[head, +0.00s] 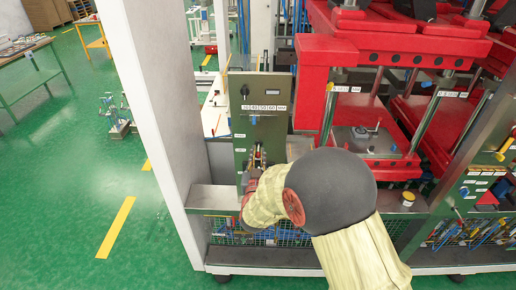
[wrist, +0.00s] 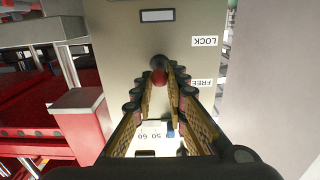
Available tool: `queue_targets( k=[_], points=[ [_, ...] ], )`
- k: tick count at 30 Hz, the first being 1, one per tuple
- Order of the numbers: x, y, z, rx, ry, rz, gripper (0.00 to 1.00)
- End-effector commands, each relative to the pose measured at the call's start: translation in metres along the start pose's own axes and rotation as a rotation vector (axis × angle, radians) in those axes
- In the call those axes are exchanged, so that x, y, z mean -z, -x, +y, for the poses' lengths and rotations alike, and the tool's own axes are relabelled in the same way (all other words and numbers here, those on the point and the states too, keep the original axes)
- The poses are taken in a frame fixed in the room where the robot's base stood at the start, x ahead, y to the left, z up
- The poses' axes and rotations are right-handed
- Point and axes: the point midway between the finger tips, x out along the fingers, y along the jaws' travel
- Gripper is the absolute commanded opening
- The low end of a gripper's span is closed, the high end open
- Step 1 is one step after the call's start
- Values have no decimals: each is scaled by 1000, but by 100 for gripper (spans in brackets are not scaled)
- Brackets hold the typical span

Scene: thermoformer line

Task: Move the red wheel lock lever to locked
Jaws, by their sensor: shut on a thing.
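The knob is between the upside-down LOCK label (wrist: 204,41) and the FREE label (wrist: 201,82), closer to FREE. The rest of the lever is hidden by the fingers. In the head view my gripper (head: 256,164) is at the front of the green control panel (head: 267,128), and my arm partly covers it.
Red press machinery (head: 365,140) stands right of the panel. A white post (head: 160,90) rises at its left. A metal ledge (head: 212,199) and mesh-fronted bins run below. Green floor (head: 60,190) is open at the left, with a green-legged table behind.

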Motion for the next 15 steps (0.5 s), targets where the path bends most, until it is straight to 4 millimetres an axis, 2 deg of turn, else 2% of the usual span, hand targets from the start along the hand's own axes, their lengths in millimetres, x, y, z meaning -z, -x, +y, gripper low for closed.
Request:
queue_targets(
  k=[1, 7, 15],
  points=[
    [-7, 0, 0, 0, 2, -6, 0],
    [-20, -2, 0, 0, 2, -7, 0],
    [-22, -2, 0, 0, 2, -7, 0]
  ],
)
